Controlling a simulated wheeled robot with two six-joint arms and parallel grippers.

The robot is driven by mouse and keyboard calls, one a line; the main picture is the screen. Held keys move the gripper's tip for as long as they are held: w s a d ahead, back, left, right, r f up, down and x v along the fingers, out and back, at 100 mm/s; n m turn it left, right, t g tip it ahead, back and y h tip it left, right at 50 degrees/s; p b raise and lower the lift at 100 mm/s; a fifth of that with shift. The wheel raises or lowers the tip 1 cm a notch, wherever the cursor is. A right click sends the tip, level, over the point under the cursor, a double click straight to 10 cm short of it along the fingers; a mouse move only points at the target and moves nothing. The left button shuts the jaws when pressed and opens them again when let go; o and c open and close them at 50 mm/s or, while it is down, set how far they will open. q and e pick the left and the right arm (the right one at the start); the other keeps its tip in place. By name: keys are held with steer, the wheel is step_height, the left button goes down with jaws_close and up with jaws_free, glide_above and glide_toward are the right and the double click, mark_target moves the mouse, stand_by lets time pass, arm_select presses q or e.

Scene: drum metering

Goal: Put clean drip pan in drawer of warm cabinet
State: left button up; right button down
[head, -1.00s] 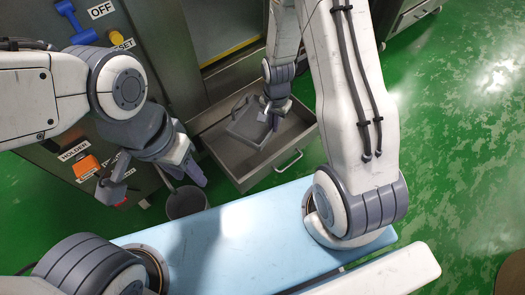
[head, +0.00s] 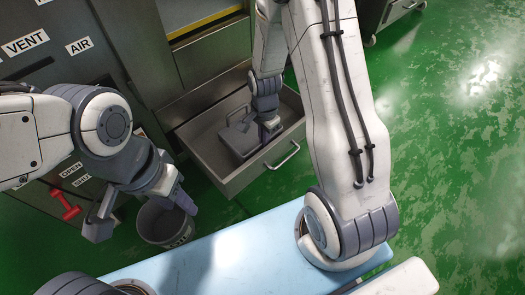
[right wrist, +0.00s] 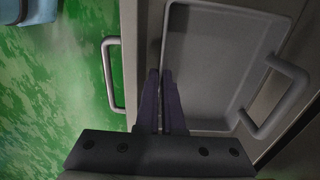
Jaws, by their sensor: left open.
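The drip pan (head: 238,138) is a grey shallow tray with a loop handle, inside the open drawer (head: 224,184) of the cabinet. In the right wrist view the pan (right wrist: 215,75) fills the middle right, its handle at the right. My right gripper (head: 270,127) reaches down into the drawer; in the right wrist view its fingers (right wrist: 160,76) are close together on the pan's near wall. Whether the pan rests on the drawer floor is hard to tell. My left gripper (head: 143,212) is open and empty, left of the drawer.
A grey bucket (head: 165,224) stands on the green floor below my left gripper. A cabinet panel with labels (head: 25,43) is at the left. Open floor (head: 450,150) lies at the right.

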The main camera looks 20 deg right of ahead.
step_height(320, 180, down, 4)
steer(key=b, duration=0.2)
steer(key=shift+f+b, duration=0.25)
steer(key=shift+b, duration=0.15)
steer(key=shift+r, duration=0.1)
steer(key=c, duration=1.4)
jaws_free()
steer(key=shift+f, duration=0.2)
steer(key=shift+o, duration=0.4)
steer(key=shift+r, duration=0.1)
